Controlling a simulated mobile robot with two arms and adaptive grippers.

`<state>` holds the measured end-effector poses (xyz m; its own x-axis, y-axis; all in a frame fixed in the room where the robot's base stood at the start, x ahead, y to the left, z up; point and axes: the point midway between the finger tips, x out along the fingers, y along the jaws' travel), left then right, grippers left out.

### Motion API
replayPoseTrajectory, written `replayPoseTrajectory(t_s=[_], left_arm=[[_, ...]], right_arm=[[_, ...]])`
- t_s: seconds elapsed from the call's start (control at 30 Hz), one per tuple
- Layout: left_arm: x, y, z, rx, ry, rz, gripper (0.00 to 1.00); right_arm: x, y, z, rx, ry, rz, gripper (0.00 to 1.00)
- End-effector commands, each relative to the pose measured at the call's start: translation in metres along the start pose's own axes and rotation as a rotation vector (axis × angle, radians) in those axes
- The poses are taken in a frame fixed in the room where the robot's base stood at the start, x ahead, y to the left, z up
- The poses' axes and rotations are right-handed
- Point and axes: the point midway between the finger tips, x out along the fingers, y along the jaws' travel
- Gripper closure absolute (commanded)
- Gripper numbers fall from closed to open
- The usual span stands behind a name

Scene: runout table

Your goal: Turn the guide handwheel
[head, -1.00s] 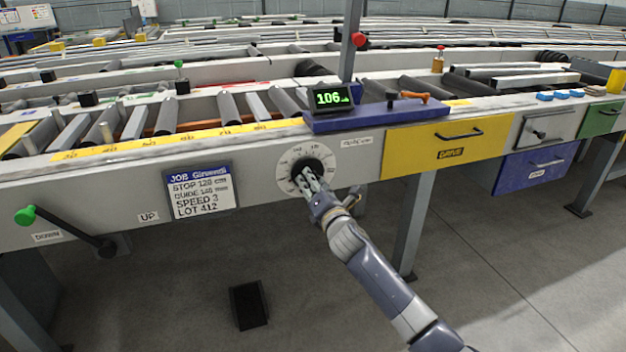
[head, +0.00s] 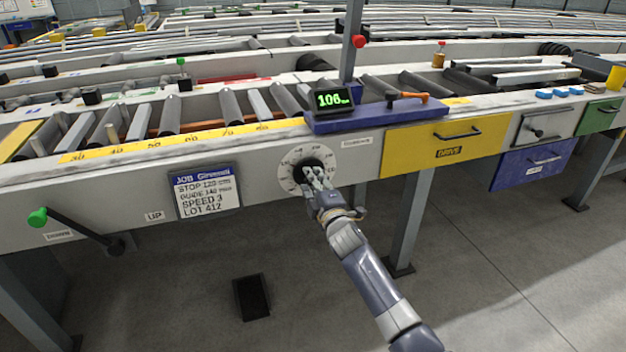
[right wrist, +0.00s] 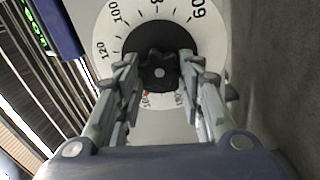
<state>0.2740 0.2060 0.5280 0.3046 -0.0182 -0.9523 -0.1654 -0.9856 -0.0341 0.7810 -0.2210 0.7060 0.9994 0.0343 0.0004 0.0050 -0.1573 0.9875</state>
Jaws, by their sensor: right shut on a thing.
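The guide handwheel is a black lobed knob (right wrist: 160,58) on a round white numbered dial (head: 286,174), on the front face of the runout table (head: 120,180). My right gripper (head: 317,182) reaches up to it from below right. In the right wrist view its two fingers (right wrist: 160,78) stand on either side of the black knob, shut on it. A red mark shows at the dial's lower edge there. The green display (head: 332,99) above reads about 106. My left gripper is not in view.
A job card (head: 204,192) left of the dial lists stop, guide, speed and lot. A green-tipped lever (head: 75,230) juts out further left. A yellow drawer (head: 425,148) is on the right, and a table leg (head: 410,220) stands right of my forearm.

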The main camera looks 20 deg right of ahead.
Motion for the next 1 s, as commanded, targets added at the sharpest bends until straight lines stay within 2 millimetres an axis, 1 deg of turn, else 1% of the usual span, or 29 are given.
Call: replayPoseTrajectory(t_s=[0.07,0.13,0.3,0.5,0.6,0.8,1.0], left_arm=[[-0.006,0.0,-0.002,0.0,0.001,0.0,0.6],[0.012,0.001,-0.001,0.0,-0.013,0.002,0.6],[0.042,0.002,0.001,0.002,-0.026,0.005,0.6],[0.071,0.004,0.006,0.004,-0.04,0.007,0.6],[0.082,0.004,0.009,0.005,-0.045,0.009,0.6],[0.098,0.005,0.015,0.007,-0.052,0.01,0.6],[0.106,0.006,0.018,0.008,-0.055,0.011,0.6]], right_arm=[[0.0,0.001,0.0,0.077,-0.001,-0.004,0.89],[0.0,0.002,0.0,0.144,-0.002,-0.003,0.89],[0.0,0.002,0.0,0.298,-0.002,-0.004,0.89],[0.0,0.003,0.001,0.453,-0.002,-0.003,0.89],[0.0,0.003,0.001,0.515,-0.003,-0.003,0.89],[0.0,0.003,0.001,0.603,-0.002,-0.002,0.89],[0.0,0.002,0.002,0.646,-0.002,-0.003,0.89]])
